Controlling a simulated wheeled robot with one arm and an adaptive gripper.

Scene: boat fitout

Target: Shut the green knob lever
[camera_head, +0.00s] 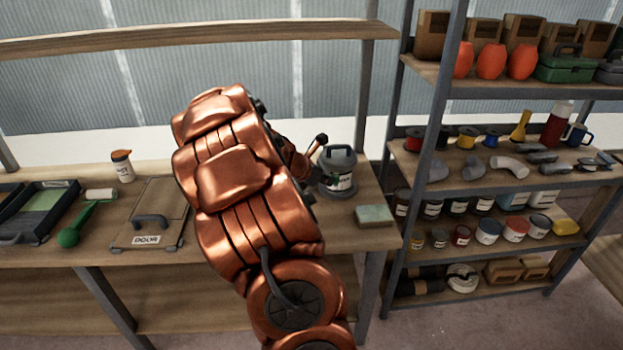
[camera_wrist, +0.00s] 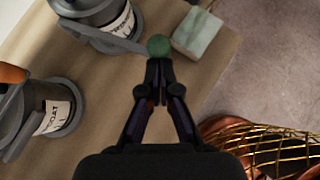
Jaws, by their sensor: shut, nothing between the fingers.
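The green knob (camera_wrist: 158,45) is a round ball at the end of a grey lever (camera_wrist: 122,42). In the wrist view the lever runs from a grey labelled can (camera_wrist: 100,18) at the upper left. That can (camera_head: 338,172) seems to be the grey one right of my arm in the head view, where I cannot make out the knob. My gripper (camera_wrist: 159,66) is shut and empty, its tips right at the near side of the knob; I cannot tell if they touch. My copper arm hides most of the gripper in the head view.
A second grey can (camera_wrist: 48,115) is left of my gripper in the wrist view. A pale green block (camera_head: 375,215) lies near the bench's right end. A loaded shelf rack (camera_head: 440,150) stands right.

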